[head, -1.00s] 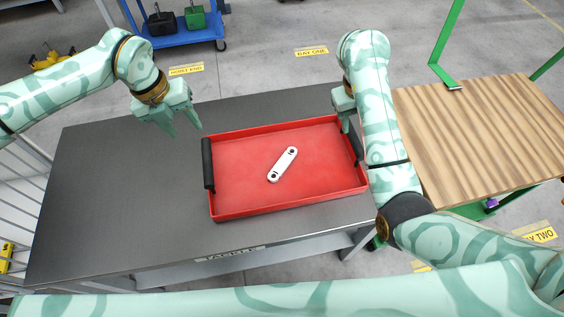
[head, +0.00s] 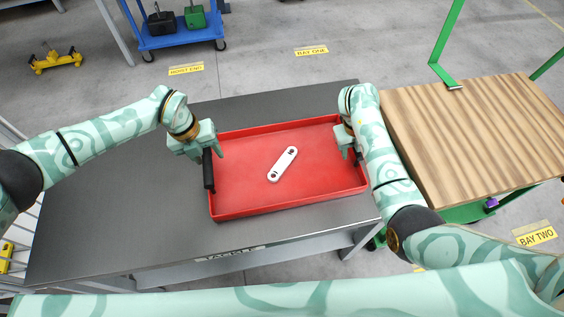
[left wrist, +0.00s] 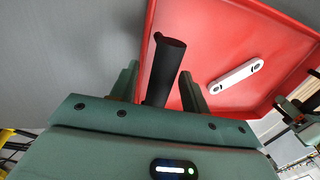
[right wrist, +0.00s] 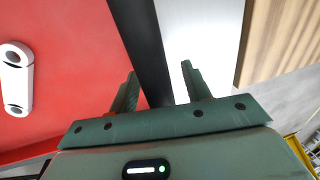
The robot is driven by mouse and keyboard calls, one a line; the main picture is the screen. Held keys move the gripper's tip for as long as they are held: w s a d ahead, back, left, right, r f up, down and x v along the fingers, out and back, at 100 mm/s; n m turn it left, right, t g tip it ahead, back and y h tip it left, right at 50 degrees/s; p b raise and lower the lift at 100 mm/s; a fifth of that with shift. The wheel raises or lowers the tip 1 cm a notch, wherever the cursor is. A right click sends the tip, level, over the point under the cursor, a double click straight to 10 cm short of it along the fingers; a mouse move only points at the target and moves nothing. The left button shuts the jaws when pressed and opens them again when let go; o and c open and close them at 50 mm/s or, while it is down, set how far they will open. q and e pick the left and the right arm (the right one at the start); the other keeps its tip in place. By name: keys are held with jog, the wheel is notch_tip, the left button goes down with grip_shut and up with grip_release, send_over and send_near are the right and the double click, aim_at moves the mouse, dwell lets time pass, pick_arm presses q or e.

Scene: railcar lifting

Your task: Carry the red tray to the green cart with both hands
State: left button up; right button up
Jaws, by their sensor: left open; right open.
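The red tray (head: 265,198) lies on the dark grey table, with a white link-shaped part (head: 282,164) in it. My left gripper (head: 208,160) is open at the tray's left black handle (head: 208,178); in the left wrist view the handle (left wrist: 163,70) stands between its two fingers (left wrist: 160,85). My right gripper (head: 352,140) is open at the tray's right handle, which my arm partly hides; in the right wrist view that black handle (right wrist: 143,50) runs between its fingers (right wrist: 158,85). The green cart (head: 465,212) with a striped wooden top (head: 470,130) stands to the right.
The grey table (head: 110,215) has free room left of the tray. A narrow gap separates the table from the cart. A green upright frame (head: 445,45) rises at the cart's far side. A blue trolley (head: 180,38) stands behind on the floor.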

pick_arm(q)
grip_shut()
pick_arm(e)
grip_shut()
pick_arm(q)
jog(key=shift+r, duration=0.15)
pick_arm(e)
jog(key=shift+w+r, duration=0.1)
dwell(0.9)
